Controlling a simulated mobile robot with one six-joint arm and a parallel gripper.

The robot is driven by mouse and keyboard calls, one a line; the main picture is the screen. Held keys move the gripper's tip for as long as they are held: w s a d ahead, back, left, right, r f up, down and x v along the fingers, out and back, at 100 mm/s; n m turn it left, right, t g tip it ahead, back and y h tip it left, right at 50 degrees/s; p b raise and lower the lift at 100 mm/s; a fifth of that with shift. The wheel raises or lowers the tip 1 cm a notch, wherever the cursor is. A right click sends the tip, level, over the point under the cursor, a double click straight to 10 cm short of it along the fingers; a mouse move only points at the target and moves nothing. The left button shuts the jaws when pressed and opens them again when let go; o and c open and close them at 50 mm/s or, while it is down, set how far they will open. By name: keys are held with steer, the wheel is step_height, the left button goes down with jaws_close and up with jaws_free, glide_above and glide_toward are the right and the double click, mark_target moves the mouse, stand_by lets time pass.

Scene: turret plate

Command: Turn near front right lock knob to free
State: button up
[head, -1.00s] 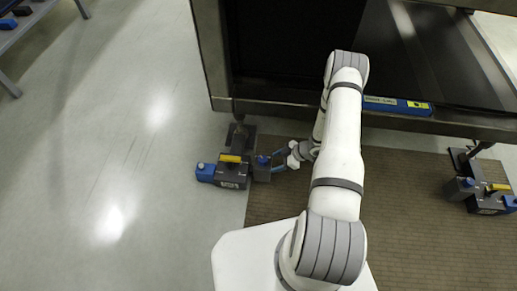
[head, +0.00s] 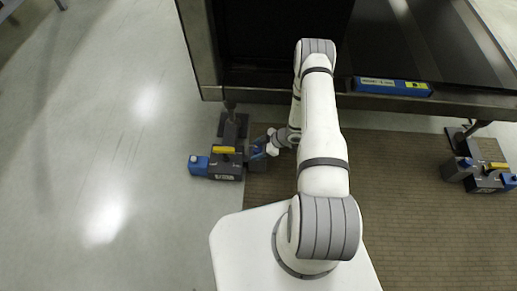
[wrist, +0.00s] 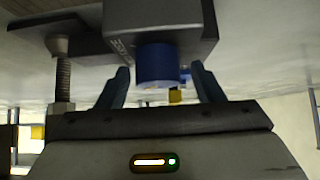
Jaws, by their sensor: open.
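A grey lock unit (head: 226,163) with a yellow bar and a blue end block stands on the floor by the frame's left corner. My gripper (head: 262,147) is at this unit's right side, partly hidden by my arm. In the wrist view, a round blue knob (wrist: 157,65) sticks out of a dark grey block (wrist: 185,20). My open gripper (wrist: 160,80) has one finger on each side of the knob, with visible gaps. I cannot tell how deep the knob sits between the fingers.
A similar lock unit (head: 479,176) stands at the right. A dark metal frame (head: 290,97) runs across the back, with a blue labelled bar (head: 392,86) on its edge. A threaded post (wrist: 63,78) is left of my gripper. Brown matting (head: 400,220) and pale floor (head: 100,150) are clear.

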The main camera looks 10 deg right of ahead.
steer(key=shift+c, duration=0.3)
steer(key=c, duration=0.9)
steer(key=shift+s+d, duration=0.1)
steer(key=shift+d, duration=0.15)
steer(key=shift+a+m, duration=0.3)
